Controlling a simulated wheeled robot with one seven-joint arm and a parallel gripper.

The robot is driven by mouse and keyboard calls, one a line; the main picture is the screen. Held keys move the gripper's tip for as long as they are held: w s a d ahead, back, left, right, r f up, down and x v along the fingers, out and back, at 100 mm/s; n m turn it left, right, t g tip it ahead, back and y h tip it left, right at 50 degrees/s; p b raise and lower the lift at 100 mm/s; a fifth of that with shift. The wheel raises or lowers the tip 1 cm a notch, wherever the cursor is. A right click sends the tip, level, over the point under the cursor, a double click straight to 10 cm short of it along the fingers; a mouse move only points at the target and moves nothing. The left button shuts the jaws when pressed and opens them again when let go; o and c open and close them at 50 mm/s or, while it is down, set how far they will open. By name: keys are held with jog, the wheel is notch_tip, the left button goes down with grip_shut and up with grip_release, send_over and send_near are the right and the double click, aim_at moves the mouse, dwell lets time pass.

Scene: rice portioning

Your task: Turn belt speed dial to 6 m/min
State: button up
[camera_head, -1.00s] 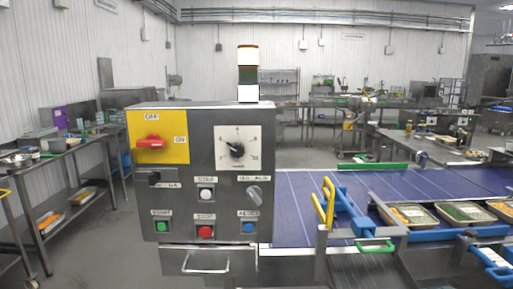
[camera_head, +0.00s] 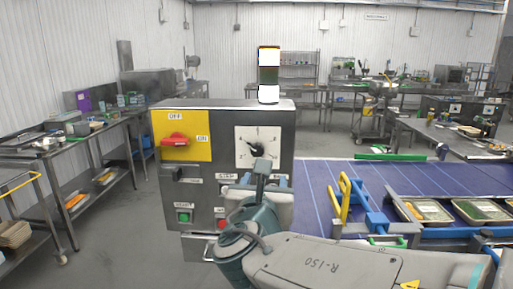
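The speed dial (camera_head: 257,149) is a black knob on a white square scale plate at the upper right of the grey control panel (camera_head: 223,113). The scale's markings are too small to read. My gripper (camera_head: 262,170) is in front of the panel, with its dark upper end just below the knob in the picture. I cannot tell whether it touches the knob. Its fingers are not clear, so open or shut does not show. My arm hides the panel's lower right, including the small grey knob and the blue button.
A red switch (camera_head: 175,140) on a yellow plate is left of the dial. Green (camera_head: 184,217) and red (camera_head: 222,224) buttons are below, the red one partly covered. A signal tower (camera_head: 269,75) stands on top. A blue conveyor belt (camera_head: 318,185) with food trays runs right.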

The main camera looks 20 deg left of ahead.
aim_at(257, 151)
jog(key=shift+n+y, duration=0.7)
jog(key=shift+n, duration=0.1)
jog(key=p+x, duration=0.1)
jog(key=x, duration=0.3)
jog(key=a+r+p+x, duration=0.1)
jog(key=x, duration=0.4)
jog(key=a+p+x, duration=0.1)
jog(key=x, duration=0.3)
jog(key=shift+a+r, duration=0.1)
jog(key=shift+r, duration=0.15)
jog(key=c, duration=1)
